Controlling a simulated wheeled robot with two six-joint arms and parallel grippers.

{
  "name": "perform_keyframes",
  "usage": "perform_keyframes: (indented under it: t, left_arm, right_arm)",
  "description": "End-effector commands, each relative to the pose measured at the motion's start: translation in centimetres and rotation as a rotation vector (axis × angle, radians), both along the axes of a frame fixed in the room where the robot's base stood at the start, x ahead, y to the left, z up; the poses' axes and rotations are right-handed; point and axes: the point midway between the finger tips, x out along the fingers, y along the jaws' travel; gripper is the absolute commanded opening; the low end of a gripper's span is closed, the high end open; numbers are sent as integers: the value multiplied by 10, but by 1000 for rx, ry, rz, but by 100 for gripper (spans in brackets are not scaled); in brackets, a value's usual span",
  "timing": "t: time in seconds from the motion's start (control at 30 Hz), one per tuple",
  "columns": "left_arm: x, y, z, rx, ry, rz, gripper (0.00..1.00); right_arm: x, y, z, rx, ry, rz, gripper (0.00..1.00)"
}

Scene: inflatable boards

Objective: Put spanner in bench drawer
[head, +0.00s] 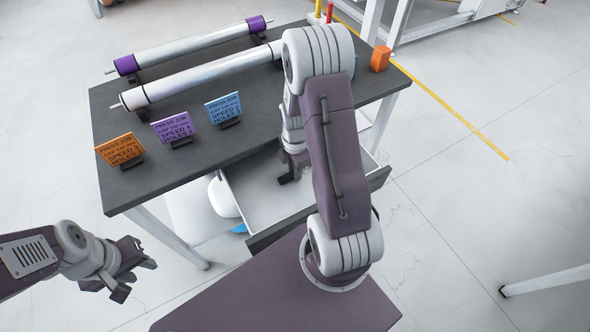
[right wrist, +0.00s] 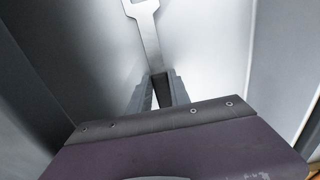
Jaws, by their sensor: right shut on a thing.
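The bench drawer (head: 251,201) is pulled open under the grey bench. Its pale inside and walls fill most of the right wrist view (right wrist: 90,60). My right gripper (head: 289,178) points down at the drawer, largely hidden by my right arm in the head view. In the right wrist view its fingers (right wrist: 160,92) are shut on the grey metal spanner (right wrist: 146,30), whose open-ended head points away from me. I cannot tell whether the spanner touches the drawer floor. My left gripper (head: 133,271) is open and empty, left of the bench over the floor.
On the bench (head: 200,160) stand orange (head: 120,149), purple (head: 172,126) and blue (head: 223,108) job cards. Two long rollers (head: 195,80) lie behind them. An orange block (head: 380,58) stands at the right end. A white rounded object (head: 222,198) shows beside the drawer's left side.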

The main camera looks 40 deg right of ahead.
Motion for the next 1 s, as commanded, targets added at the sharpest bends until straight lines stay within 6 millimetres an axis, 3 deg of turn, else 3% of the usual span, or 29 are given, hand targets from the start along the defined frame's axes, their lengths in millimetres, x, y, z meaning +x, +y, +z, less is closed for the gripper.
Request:
perform_keyframes:
  t: [0.13, 0.17, 0.2, 0.23, 0.57, 1.0]
  left_arm:
    - [0, 0, -3, 0, 0, 0, 36]
    - [0, 0, -2, 0, 0, 0, 36]
    - [0, 0, -2, 0, 0, 0, 36]
    - [0, 0, -2, 0, 0, 0, 36]
    - [0, 0, 2, 0, 0, 0, 36]
    - [0, 0, 28, 0, 0, 0, 36]
  right_arm:
    - [0, 0, -4, 0, 1, 0, 0]
    - [0, 0, -3, 0, 0, 0, 31]
    - [0, 0, -3, 0, 0, 0, 43]
    - [0, 0, -3, 0, 0, 0, 45]
    - [0, 0, 2, 0, -1, 0, 45]
    - [1, 0, 103, -1, -3, 0, 45]
